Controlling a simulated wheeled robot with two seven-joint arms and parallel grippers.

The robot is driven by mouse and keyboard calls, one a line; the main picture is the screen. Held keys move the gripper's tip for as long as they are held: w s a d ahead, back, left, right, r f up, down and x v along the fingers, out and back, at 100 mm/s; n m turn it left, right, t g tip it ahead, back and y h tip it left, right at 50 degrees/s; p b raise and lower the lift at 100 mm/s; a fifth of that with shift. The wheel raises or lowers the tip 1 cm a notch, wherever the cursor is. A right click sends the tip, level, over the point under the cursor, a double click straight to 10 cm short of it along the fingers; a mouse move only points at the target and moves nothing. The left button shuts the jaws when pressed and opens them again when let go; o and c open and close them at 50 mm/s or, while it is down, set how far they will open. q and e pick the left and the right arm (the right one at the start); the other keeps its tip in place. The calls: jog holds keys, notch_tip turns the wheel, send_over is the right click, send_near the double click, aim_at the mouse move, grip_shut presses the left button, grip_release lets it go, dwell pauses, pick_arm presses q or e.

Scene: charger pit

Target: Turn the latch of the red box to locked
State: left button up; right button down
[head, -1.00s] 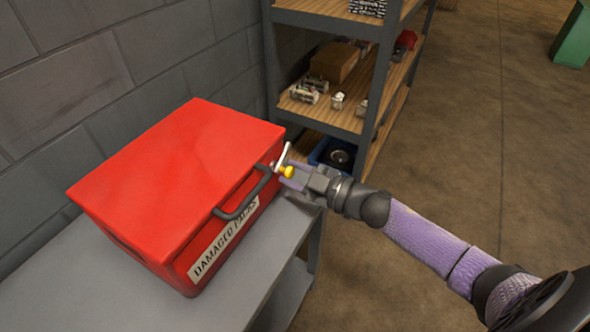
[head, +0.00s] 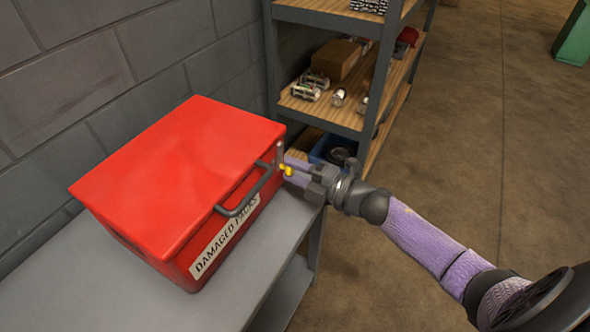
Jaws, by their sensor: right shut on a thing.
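The red box (head: 178,168) stands on a grey bench against the wall, lid closed. Its front has a dark handle (head: 246,195) and a white label (head: 224,250) reading "DAMAGED PACKS". The latch (head: 286,171), with a yellow knob, is at the right end of the front, beside the handle. My right gripper (head: 293,171) reaches in from the right and is shut on the latch. The gripper partly covers the latch, so its exact angle is hard to read. My left gripper is not in view.
The grey bench (head: 268,262) has bare room in front of the box. A shelf unit (head: 376,95) with small parts, a brown box (head: 336,59) and a blue bin (head: 325,150) stands close behind my right gripper. Open floor lies to the right.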

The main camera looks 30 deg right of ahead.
jog(key=shift+n, duration=0.6)
jog(key=shift+c, duration=1.8)
grip_release()
jog(key=shift+s+d, duration=0.25)
jog(key=shift+s, duration=0.15)
jog(key=p+v, duration=0.2)
jog(key=v, duration=0.7)
